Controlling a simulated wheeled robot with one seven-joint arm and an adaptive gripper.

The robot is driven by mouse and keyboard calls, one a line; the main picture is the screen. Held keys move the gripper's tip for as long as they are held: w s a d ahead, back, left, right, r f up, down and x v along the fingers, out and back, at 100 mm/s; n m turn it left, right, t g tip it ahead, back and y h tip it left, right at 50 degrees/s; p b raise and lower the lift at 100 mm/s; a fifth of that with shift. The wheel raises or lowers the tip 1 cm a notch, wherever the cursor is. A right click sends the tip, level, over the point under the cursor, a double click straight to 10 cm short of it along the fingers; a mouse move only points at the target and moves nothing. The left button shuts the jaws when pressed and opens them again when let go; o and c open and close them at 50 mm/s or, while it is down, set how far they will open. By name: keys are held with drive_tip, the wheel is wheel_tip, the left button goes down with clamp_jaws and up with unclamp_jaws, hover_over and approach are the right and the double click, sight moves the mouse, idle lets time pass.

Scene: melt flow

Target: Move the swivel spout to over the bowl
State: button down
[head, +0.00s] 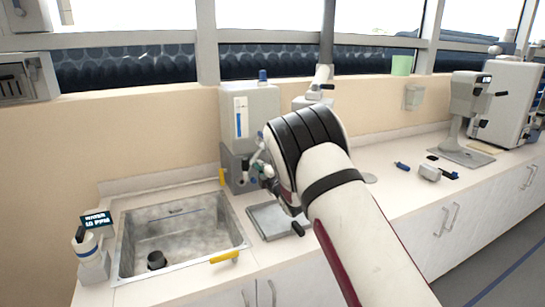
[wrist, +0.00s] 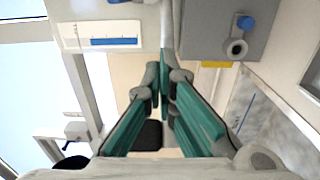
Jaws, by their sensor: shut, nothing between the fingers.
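The bowl is the steel sink basin (head: 180,235) at the left of the counter in the head view. It also shows at the lower right of the wrist view (wrist: 262,105). A grey dispenser (head: 250,115) with a blue gauge stands behind and right of it. In the wrist view a grey ringed fitting with a blue knob (wrist: 236,47) sits on the dispenser's darker base; I cannot tell if this is the swivel spout. My gripper (wrist: 164,80) is shut and empty, close in front of the dispenser.
A shallow grey tray (head: 268,222) lies right of the sink. A yellow piece (head: 224,257) is on the sink's front edge. A bottle (head: 92,262) by a "WATER 10 PPM" sign stands left. Small tools (head: 430,172) lie on the right counter, before a grey instrument (head: 467,105).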

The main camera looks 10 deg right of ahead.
drive_tip(key=shift+w+a+b, duration=0.2)
drive_tip(key=shift+a+b, duration=0.05)
drive_tip(key=shift+a, duration=0.6)
drive_tip(key=shift+w+a+b, duration=0.2)
drive_tip(key=shift+a+b, duration=0.1)
drive_tip(key=shift+a, duration=0.5)
drive_tip(key=shift+w+a+b, duration=0.2)
drive_tip(key=shift+a+b, duration=0.05)
drive_tip(key=shift+a, duration=0.6)
drive_tip(key=shift+a, duration=0.15)
